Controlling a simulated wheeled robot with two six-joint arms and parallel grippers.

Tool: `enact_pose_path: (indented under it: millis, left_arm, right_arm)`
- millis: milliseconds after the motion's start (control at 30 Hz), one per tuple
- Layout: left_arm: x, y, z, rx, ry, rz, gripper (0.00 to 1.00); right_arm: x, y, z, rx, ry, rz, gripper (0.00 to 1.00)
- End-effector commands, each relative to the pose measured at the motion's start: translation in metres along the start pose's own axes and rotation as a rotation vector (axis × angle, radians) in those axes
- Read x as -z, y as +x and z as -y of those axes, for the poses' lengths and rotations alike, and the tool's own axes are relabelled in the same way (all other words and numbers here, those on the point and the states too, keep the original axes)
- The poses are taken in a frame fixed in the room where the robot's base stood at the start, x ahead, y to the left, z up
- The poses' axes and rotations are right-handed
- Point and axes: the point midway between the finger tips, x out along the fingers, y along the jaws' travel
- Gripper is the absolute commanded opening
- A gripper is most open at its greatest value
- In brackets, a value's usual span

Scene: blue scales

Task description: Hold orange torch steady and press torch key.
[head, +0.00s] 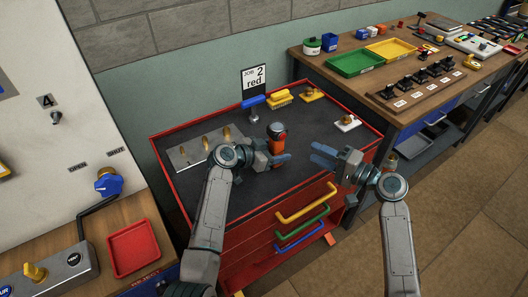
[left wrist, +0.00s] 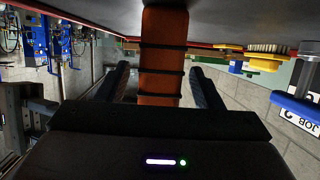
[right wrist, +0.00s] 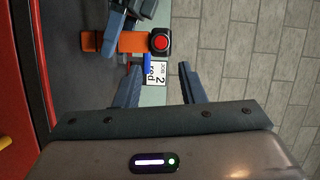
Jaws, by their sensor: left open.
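The orange torch (head: 277,147) stands upright on the dark top of the red cabinet, with a black head. In the right wrist view the torch (right wrist: 132,42) shows a round red key (right wrist: 159,42) on its end. My left gripper (head: 272,160) is at the torch. In the left wrist view the torch's ribbed orange body (left wrist: 160,85) lies between its open fingers, with a gap on each side. My right gripper (head: 322,156) is open and empty, to the right of the torch. In the right wrist view its fingers (right wrist: 160,85) are spread apart.
A metal block with brass pegs (head: 205,143) lies left of the torch. A yellow brush (head: 280,98), a blue-handled item (head: 253,101) and a "JOB 2 red" card (head: 254,82) are behind. A white piece (head: 347,122) sits at the right. The cabinet top has a raised red rim (head: 345,94).

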Motion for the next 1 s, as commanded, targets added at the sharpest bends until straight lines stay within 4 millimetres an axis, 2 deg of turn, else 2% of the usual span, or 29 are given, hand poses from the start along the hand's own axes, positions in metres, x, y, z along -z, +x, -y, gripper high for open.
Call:
enact_pose_path:
  millis: [200,500,567,800,833,1000]
  left_arm:
    - [0.000,0.018,0.000,0.000,0.000,0.000,0.60]
    - [0.000,0.020,0.000,0.000,0.001,0.000,0.60]
    - [0.000,0.020,0.000,0.000,0.001,0.000,0.50]
    - [0.000,0.020,0.000,0.000,0.001,0.000,0.03]
    - [0.000,0.020,0.000,0.000,0.001,0.000,0.01]
    - [0.000,0.020,0.000,0.000,0.000,0.000,0.01]
  right_arm:
    - [0.000,0.000,0.000,0.000,0.000,0.000,0.36]
    - [0.000,0.000,0.000,0.000,0.000,0.000,0.36]
    - [0.000,0.000,0.000,0.000,0.000,0.000,0.36]
    - [0.000,0.000,0.000,0.000,0.000,0.000,0.36]
    - [0.000,0.000,0.000,0.000,0.000,0.000,0.34]
    - [0.000,0.000,0.000,0.000,0.000,0.000,0.01]
